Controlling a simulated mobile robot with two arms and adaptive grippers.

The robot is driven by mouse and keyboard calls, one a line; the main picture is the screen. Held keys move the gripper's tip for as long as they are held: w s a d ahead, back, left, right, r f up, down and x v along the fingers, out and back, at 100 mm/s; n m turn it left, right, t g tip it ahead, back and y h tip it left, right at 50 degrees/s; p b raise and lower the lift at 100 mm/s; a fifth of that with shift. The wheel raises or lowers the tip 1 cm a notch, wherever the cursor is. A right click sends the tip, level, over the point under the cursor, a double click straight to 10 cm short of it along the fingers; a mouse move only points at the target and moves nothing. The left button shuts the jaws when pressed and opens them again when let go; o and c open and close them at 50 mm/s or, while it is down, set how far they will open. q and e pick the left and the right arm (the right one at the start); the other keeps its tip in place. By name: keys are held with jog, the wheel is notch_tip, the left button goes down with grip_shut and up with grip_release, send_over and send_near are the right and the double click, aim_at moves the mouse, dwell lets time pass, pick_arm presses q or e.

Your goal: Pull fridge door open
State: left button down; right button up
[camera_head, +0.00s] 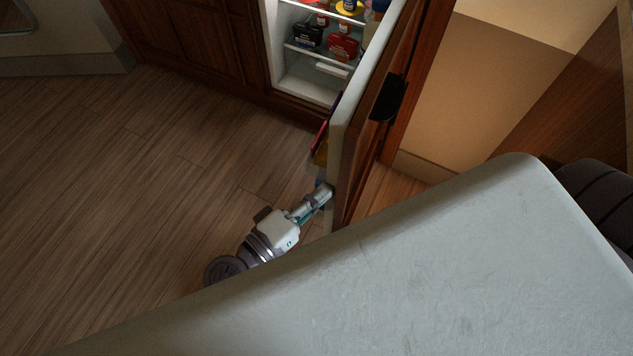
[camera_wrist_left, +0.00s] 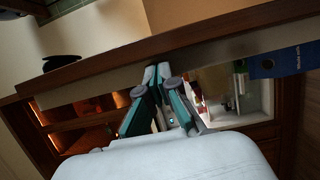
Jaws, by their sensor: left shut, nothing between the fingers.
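The fridge door (camera_head: 341,130) stands wide open in the head view, wood on its outer face and pale on its edge and inner side. Its black handle (camera_head: 388,97) is on the outer face, away from my gripper. The fridge (camera_head: 300,90) shows its white interior with shelves of goods. My left gripper (camera_head: 325,194) is shut and empty, its tips close to the free edge of the door; contact is unclear. The left wrist view shows the closed fingers (camera_wrist_left: 157,76) in front of the door (camera_wrist_left: 205,45). My right gripper is out of view.
Wood floor (camera_head: 150,170) is clear at left. Wooden cabinets (camera_head: 190,40) flank the fridge.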

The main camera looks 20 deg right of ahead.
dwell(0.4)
pick_arm(q)
jog(key=v, duration=1.2)
